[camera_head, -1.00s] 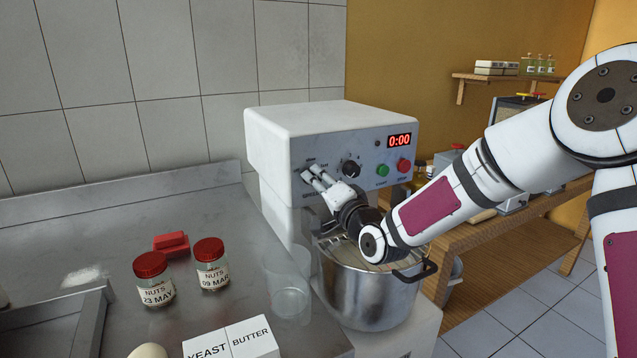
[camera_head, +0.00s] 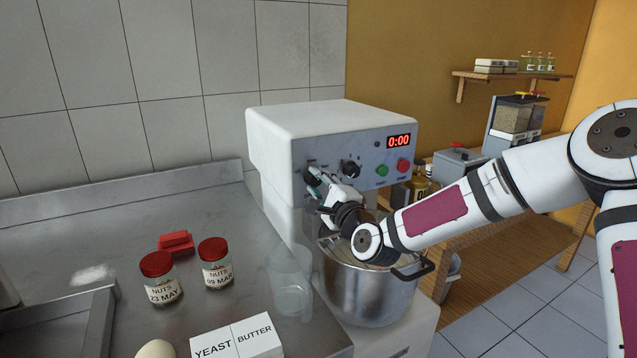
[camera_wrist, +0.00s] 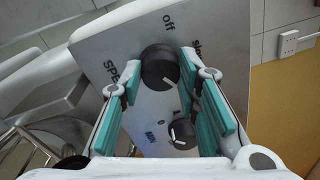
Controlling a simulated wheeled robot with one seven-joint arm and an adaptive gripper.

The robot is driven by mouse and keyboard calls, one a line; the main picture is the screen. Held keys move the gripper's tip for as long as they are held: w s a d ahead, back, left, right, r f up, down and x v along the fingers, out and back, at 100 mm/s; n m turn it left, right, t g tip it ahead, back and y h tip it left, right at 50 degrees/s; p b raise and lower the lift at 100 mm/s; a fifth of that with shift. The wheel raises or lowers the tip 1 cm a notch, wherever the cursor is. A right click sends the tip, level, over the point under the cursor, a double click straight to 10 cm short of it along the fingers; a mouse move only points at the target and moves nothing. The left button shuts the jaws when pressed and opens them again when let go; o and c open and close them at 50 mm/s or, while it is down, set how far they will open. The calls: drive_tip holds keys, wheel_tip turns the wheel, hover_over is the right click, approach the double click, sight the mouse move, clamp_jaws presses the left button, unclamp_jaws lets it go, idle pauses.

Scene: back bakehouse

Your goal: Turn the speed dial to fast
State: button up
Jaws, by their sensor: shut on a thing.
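The speed dial (camera_wrist: 159,67) is a round black knob with a white pointer line on the mixer's front panel. In the wrist view, "off" and "slow" are printed near it and part of "SPEED" shows. Its pointer line faces the lower right, away from "off". I cannot read a "fast" mark. My gripper (camera_wrist: 160,74) has its teal-padded fingers on both sides of the dial, shut on it. In the head view, my gripper (camera_head: 318,183) is at the left of the mixer's (camera_head: 320,118) panel and covers the dial.
A second black knob (camera_wrist: 182,134), marked "MIN", sits close beside the fingers. The panel also has a green button (camera_head: 382,171), a red button (camera_head: 403,165) and a display (camera_head: 398,141) reading 0:00. The steel bowl (camera_head: 368,293) stands below my wrist. Jars (camera_head: 160,284) stand on the counter.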

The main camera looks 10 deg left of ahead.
drive_tip(key=shift+m, duration=0.3)
idle(0.4)
drive_tip(key=o, duration=1.2)
drive_tip(key=v, duration=1.2)
